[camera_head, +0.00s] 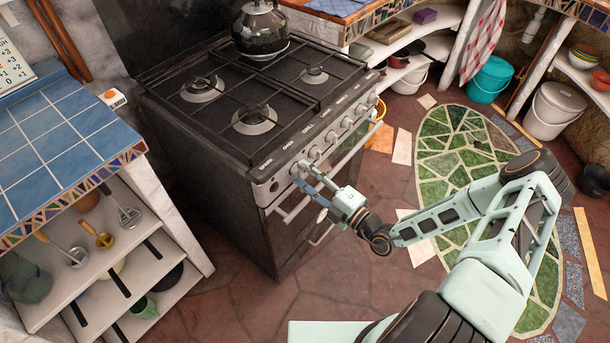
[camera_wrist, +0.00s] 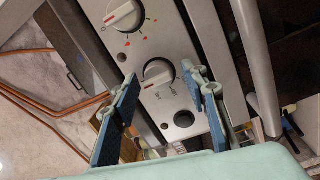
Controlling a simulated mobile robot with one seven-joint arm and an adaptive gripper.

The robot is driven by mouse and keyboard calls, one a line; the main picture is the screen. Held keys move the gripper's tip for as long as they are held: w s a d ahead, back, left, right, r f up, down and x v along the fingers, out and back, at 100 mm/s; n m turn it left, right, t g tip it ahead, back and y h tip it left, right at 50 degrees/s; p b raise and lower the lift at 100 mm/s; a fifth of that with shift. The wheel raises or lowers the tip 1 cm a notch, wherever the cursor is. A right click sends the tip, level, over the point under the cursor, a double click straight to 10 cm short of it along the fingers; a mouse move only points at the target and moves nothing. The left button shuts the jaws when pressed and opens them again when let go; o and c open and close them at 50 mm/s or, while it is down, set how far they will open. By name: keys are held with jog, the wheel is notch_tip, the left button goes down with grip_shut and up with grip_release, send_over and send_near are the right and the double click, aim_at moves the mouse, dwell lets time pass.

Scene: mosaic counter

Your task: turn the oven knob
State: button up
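The oven (camera_head: 250,150) stands in the middle of the head view, with a row of round knobs (camera_head: 331,137) along its front panel. In the wrist view, a silver knob (camera_wrist: 157,75) with a pale grip bar lies between the blue fingertips of my gripper (camera_wrist: 162,86). A second knob (camera_wrist: 125,17) with red marks is above it. The fingers are apart, one on each side of the nearer knob, and contact is not visible. In the head view, my gripper (camera_head: 301,174) is at the panel's near left end and partly hides the end knob.
A handle bar (camera_head: 300,205) runs along the oven front, below the knobs. A kettle (camera_head: 261,28) stands on the hob. A blue-tiled counter (camera_head: 60,140) with shelves is to the left. Open floor (camera_head: 340,270) lies in front of the oven.

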jog(key=v, duration=1.2)
dwell(0.5)
